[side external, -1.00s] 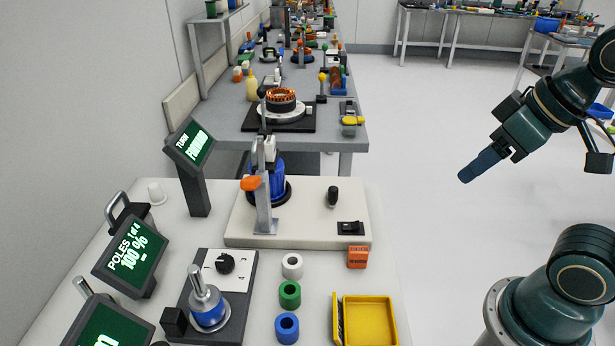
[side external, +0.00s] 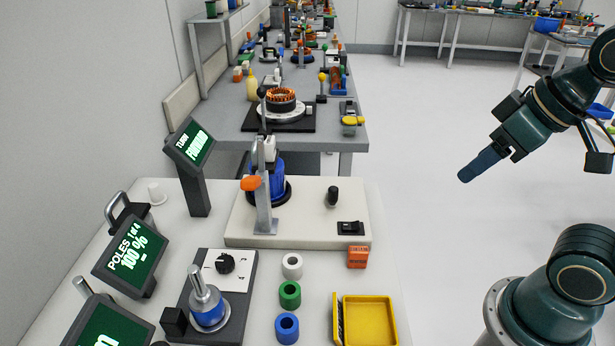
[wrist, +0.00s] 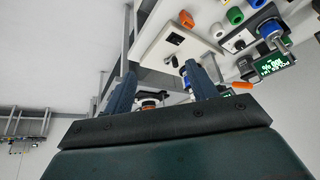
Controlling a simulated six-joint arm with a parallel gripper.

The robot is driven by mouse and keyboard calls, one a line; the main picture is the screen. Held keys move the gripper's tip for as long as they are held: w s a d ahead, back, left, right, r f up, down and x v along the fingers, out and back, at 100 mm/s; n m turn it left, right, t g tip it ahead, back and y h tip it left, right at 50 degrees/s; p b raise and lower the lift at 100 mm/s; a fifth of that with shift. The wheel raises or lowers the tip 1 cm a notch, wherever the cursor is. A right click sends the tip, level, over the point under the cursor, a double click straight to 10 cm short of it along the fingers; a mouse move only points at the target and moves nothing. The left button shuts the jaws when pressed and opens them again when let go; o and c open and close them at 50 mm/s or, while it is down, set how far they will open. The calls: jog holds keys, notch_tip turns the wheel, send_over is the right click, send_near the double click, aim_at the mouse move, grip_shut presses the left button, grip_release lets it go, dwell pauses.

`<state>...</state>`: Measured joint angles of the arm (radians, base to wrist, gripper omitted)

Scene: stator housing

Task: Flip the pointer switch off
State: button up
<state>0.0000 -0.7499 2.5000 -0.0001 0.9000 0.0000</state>
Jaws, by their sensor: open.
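The pointer switch (side external: 225,263) is a round black knob on a white plate, at the front left of the bench in the side view. The plate is fixed to a dark base that also holds a blue and silver post (side external: 208,304). The way the pointer faces is too small to read surely. My gripper (side external: 480,165) hangs in the air at the right, well away from the switch and off the bench. In the wrist view my gripper (wrist: 160,85) shows two blue fingers spread apart with nothing held between them.
White (side external: 292,266), green (side external: 290,294) and blue (side external: 287,327) rings stand right of the switch. A yellow tray (side external: 369,322) and an orange block (side external: 357,257) lie further right. A cream fixture (side external: 314,230) with a clamp and black rocker stands behind. Screens (side external: 131,257) line the left.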

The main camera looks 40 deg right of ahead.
jog(key=shift+w+r, duration=0.15)
jog(key=shift+w, duration=0.05)
grip_shut()
jog(key=w+m+g+h, duration=0.2)
jog(key=w+m+g, duration=0.25)
jog(key=w, duration=0.85)
jog(key=w+a+f+m+g+h, duration=0.1)
jog(key=w+a+f+m+g, duration=0.3)
jog(key=w+a+f, duration=0.4)
jog(key=shift+w+f, duration=0.4)
jog(key=shift+w, duration=0.6)
jog(key=shift+m, duration=0.25)
